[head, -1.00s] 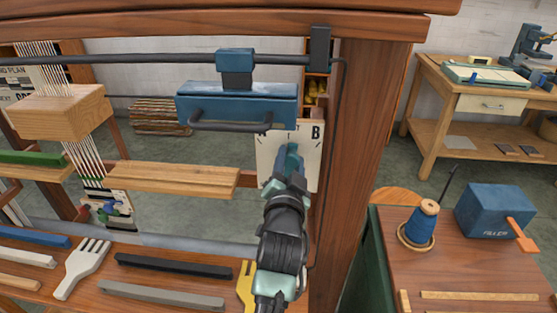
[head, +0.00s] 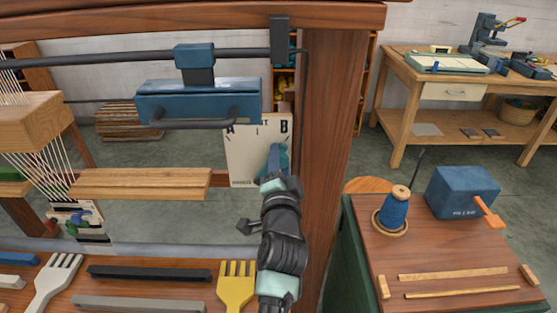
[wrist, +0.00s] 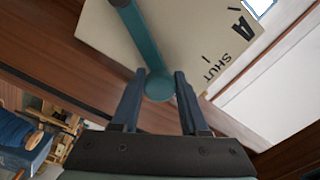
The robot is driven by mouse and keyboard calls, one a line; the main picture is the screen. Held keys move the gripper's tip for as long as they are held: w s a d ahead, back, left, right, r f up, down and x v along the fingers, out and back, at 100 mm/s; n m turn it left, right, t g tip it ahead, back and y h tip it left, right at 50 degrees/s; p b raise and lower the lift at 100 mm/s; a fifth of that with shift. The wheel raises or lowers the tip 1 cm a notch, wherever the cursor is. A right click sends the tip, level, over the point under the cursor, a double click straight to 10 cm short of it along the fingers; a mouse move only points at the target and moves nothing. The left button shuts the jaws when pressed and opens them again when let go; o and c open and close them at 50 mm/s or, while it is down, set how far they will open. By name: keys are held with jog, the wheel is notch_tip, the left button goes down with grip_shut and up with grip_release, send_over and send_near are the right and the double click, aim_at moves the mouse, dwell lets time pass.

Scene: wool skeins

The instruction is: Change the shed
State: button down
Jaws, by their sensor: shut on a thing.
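A cream dial plate (head: 245,165) hangs on the loom's right side, with A at its left, B at its right and a partly covered word between them. In the wrist view the plate (wrist: 105,35) shows A and SHUT. A teal lever (wrist: 134,40) crosses it, on the far side of SHUT from A. My gripper (wrist: 160,98) is shut on the lever's round knob end (wrist: 159,88), one finger on each side. In the head view my gripper (head: 277,162) covers the plate's lower right, below B, and hides most of the lever.
The loom's thick right post (head: 330,150) stands close right of my arm. A blue beater with a handle (head: 198,102) hangs left above the plate. Combs and bars lie on the loom's front ledge (head: 140,290). A side table with a blue spool (head: 394,213) stands right.

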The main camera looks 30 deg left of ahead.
jog(key=shift+f, duration=0.1)
jog(key=shift+c, duration=2.2)
grip_release()
jog(key=shift+s, duration=0.15)
jog(key=v, duration=1.2)
jog(key=shift+s, duration=0.4)
jog(key=shift+d, duration=0.15)
jog(key=w+d+r+n+t+h+p, duration=0.1)
jog(key=d+r+t, duration=0.15)
jog(key=r, duration=0.65)
jog(key=w+d+r+n+t+p, duration=0.1)
jog(key=d+r+t+p, duration=0.15)
jog(key=r, duration=0.65)
jog(key=s+d+r+n+t+h+p, duration=0.1)
jog(key=d+r, duration=0.4)
jog(key=r, duration=0.5)
jog(key=s+d+r+n+t+h+p, duration=0.1)
jog(key=s+d+r+t+h, duration=0.2)
jog(key=r, duration=0.7)
jog(key=s+d+r+n+t+h+p, duration=0.1)
jog(key=s+d+r+t+h, duration=0.2)
jog(key=s+d+r, duration=0.3)
notch_tip(320, 180, up, 4)
jog(key=shift+s+d+r+n+h+p, duration=0.25)
jog(key=shift+d+n+h+p, duration=0.15)
jog(key=shift+d+h, duration=0.5)
